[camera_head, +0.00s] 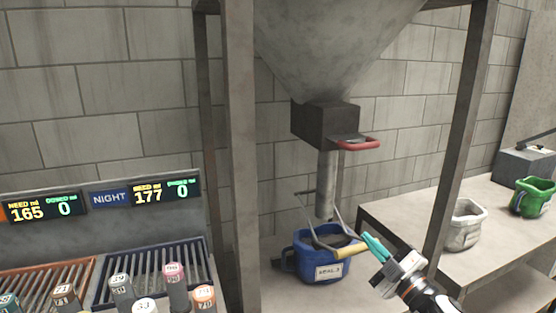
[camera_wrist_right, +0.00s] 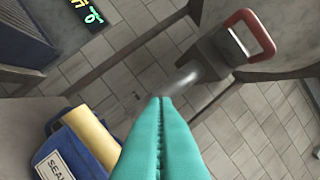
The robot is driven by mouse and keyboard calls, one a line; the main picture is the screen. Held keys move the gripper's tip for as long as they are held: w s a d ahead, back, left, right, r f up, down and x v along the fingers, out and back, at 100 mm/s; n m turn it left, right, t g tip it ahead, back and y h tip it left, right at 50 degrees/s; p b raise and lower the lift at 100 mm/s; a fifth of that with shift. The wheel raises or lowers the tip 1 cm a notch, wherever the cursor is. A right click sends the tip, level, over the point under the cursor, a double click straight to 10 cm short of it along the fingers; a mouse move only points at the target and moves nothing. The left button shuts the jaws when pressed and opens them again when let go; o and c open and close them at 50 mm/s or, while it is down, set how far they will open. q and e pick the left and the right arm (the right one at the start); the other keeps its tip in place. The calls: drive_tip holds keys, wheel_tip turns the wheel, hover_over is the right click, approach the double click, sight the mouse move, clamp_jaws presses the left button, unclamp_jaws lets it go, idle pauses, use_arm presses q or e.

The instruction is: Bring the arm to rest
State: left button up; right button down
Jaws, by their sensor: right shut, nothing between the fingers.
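My right gripper (camera_head: 372,243) has teal fingers pressed together with nothing between them. It is just right of the blue bucket (camera_head: 308,262) and near the end of its tan handle grip (camera_head: 350,250); I cannot tell whether they touch. In the right wrist view the shut fingers (camera_wrist_right: 162,105) fill the lower middle. My left gripper is in neither view.
The grey hopper (camera_head: 335,40) with its red handle (camera_head: 358,143) hangs between metal posts (camera_head: 240,150). A side table (camera_head: 490,235) at right bears a white bucket (camera_head: 463,225) and a green bucket (camera_head: 532,197). At left are racks (camera_head: 150,265) with several capped tubes, below lit displays (camera_head: 110,197).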

drive_tip(key=s+f+m+g+h, duration=0.6)
drive_tip(key=s+f+m+h, duration=0.4)
drive_tip(key=s+f, duration=0.7)
drive_tip(key=s+f+m+g, duration=0.2)
drive_tip(key=s+f+g, duration=0.3)
drive_tip(key=s, duration=0.5)
drive_tip(key=s+f+m+g, duration=0.2)
drive_tip(key=s+f+g, duration=0.2)
drive_tip(key=s, duration=0.6)
wheel_tip(320, 180, down, 27)
drive_tip(key=s+g, duration=0.1)
drive_tip(key=s+d+f+g, duration=0.1)
drive_tip(key=s+d+f, duration=0.1)
drive_tip(key=s+f, duration=1.3)
drive_tip(key=shift+s+d+g, duration=0.25)
drive_tip(key=shift+s+g, duration=0.05)
drive_tip(key=shift+s, duration=0.45)
